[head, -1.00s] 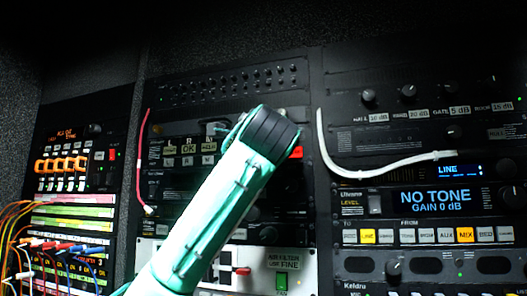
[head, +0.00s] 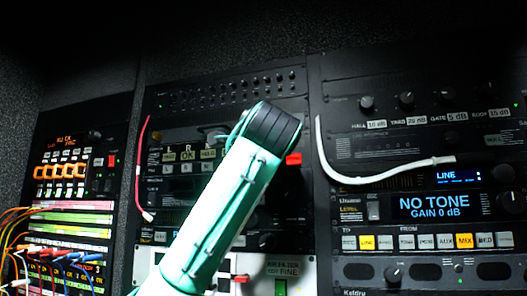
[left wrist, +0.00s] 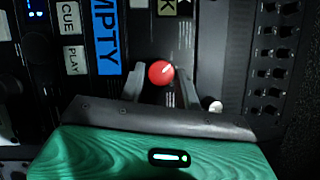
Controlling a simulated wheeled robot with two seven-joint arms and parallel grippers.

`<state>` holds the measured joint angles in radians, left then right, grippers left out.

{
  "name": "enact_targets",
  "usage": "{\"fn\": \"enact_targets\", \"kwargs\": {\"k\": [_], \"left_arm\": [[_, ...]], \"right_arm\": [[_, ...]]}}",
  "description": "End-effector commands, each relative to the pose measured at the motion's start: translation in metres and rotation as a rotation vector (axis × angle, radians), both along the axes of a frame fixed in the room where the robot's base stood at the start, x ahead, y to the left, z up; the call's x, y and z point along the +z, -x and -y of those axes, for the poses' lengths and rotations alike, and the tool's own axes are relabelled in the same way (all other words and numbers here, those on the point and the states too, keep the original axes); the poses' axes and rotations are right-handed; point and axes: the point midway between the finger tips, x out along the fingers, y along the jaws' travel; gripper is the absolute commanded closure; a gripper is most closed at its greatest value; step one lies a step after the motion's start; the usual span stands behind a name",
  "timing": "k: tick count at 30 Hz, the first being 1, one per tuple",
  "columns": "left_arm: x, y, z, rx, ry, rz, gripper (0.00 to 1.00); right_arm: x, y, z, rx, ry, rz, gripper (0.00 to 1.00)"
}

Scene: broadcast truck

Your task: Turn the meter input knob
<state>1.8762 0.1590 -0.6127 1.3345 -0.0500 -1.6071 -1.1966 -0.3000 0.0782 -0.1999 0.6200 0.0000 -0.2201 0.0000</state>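In the left wrist view a round red knob (left wrist: 161,72) with a white pointer mark sits on a black panel beside a blue "EMPTY" label. The two grey fingers of my left gripper (left wrist: 160,80) stand apart on either side of it; I cannot tell whether they touch it. In the head view my green left arm hides this gripper against the middle rack. A red part (head: 294,159) shows just right of the arm's dark end; I cannot tell whether it is the same knob. No label reading "meter input" is legible. My right gripper is not in view.
The right rack holds a lit "NO TONE GAIN 0 dB" display (head: 435,205), a "LINE" display (head: 450,176) and several knobs. A white cable (head: 385,178) hangs across it. A pink cable (head: 142,170) and patch cords (head: 60,255) are at left.

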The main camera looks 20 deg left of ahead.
Motion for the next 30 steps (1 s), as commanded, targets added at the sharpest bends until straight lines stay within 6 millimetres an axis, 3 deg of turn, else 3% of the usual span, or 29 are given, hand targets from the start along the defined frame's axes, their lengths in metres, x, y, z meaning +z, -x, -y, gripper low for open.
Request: {"fn": "enact_targets", "kwargs": {"k": [2,14,30], "left_arm": [[0.000,0.000,0.000,0.000,0.000,0.000,0.51],[-0.002,0.007,0.003,-0.001,-0.002,0.002,0.50],[-0.014,0.108,0.040,-0.002,-0.001,0.004,0.50]], "right_arm": [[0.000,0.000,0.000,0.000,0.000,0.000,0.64],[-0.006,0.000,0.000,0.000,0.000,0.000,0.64],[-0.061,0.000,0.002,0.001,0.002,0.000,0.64]]}}
